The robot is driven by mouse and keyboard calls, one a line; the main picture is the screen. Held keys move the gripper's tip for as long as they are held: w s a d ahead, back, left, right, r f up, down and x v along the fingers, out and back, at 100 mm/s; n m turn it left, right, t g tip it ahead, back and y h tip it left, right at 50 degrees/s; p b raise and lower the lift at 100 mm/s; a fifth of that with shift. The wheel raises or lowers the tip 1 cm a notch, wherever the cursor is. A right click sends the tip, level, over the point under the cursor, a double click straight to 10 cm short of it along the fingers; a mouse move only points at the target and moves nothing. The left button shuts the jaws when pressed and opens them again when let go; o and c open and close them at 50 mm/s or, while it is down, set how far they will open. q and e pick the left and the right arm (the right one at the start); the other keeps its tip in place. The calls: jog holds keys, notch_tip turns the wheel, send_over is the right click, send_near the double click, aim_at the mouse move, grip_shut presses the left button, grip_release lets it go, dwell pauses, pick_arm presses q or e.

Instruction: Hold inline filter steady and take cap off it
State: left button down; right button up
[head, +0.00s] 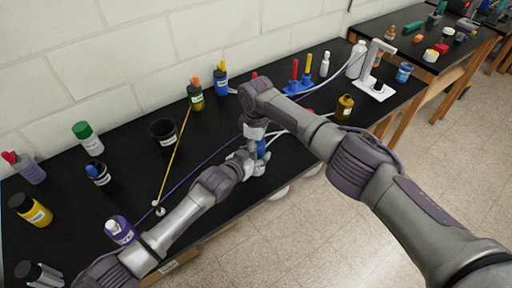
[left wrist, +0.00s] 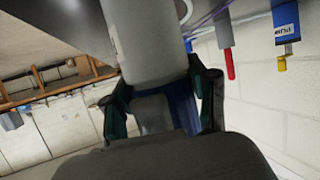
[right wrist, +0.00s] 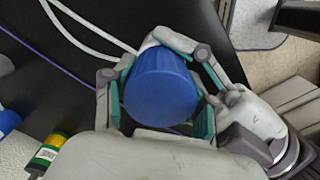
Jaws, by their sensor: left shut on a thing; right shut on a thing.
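The blue cap (right wrist: 162,88) sits between the two fingers of my right gripper (right wrist: 160,72), which is shut on it. In the head view a bit of blue (head: 261,148) shows between my two grippers. The pale inline filter (right wrist: 150,45) shows only in part beyond the cap, with white hoses near it. My left gripper (left wrist: 165,95) is shut on a pale cylinder (left wrist: 145,40), seemingly the filter body; some blue shows between its fingers. In the head view my left gripper (head: 252,165) is close below my right gripper (head: 254,133). Whether cap and filter are apart is hidden.
Several bottles stand left on the black table (head: 110,190), with a dark cup (head: 163,132) behind my left arm. A blue screwdriver stand (head: 298,88) and a white stand (head: 373,88) are at the back. White hoses (right wrist: 80,30) cross near the filter.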

pick_arm(q)
jog(key=shift+f, duration=0.15)
pick_arm(e)
jog(key=shift+r, duration=0.15)
jog(key=shift+r, duration=0.9)
jog(key=shift+r, duration=2.05)
pick_arm(q)
jog(key=shift+c, duration=1.2)
grip_release()
